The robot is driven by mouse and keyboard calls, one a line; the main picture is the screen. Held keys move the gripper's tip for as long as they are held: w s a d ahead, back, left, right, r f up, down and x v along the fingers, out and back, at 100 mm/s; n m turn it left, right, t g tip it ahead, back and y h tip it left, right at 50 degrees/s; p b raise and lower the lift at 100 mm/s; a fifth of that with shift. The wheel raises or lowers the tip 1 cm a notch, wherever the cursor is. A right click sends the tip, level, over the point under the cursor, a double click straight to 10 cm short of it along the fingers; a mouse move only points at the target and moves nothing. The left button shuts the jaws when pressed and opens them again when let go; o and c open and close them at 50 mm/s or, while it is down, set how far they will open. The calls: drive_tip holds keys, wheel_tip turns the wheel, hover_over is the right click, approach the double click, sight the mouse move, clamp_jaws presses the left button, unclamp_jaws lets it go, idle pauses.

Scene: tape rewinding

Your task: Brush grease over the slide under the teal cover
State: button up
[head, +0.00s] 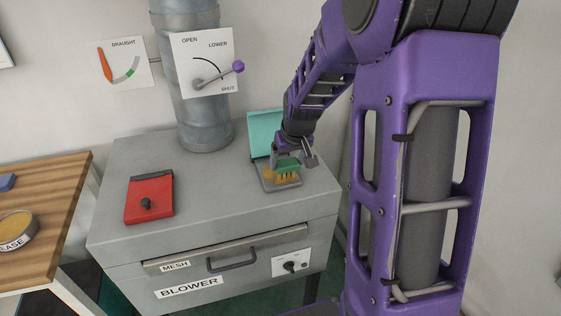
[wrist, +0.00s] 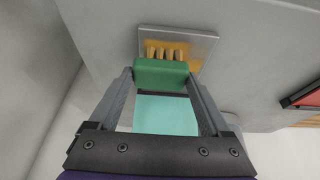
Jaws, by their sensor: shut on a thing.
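The teal cover (head: 265,131) stands raised at the back of a small grey slide plate (head: 283,185) on top of the blower cabinet. In the wrist view the teal cover (wrist: 166,114) shows between the fingers. My gripper (head: 294,158) is shut on a green brush (head: 288,166), whose green block (wrist: 160,73) spans both fingertips. The yellow bristles (wrist: 166,51) are over the slide plate (wrist: 205,45) and look to be touching it. Yellow grease (head: 270,174) shows on the plate beside the bristles. The grease tin (head: 16,230) stands on the wooden table at far left.
A shut red cover (head: 149,198) with a black knob lies on the left of the blower top (head: 215,190). A grey duct (head: 197,120) rises behind, with a purple-knobbed lever (head: 220,76). A drawer handle (head: 232,261) is on the front. The blower top's middle is clear.

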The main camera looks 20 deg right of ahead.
drive_tip(key=shift+w+f, duration=0.1)
drive_tip(key=shift+w, duration=0.7)
drive_tip(key=shift+a+r+b, duration=0.2)
drive_tip(key=shift+a+b, duration=0.3)
drive_tip(key=shift+a, duration=2.9)
drive_tip(key=shift+w+f, duration=0.1)
drive_tip(key=shift+w, duration=0.7)
drive_tip(key=shift+d, duration=3.5)
wheel_tip(320, 180, up, 6)
drive_tip(key=p, duration=0.4)
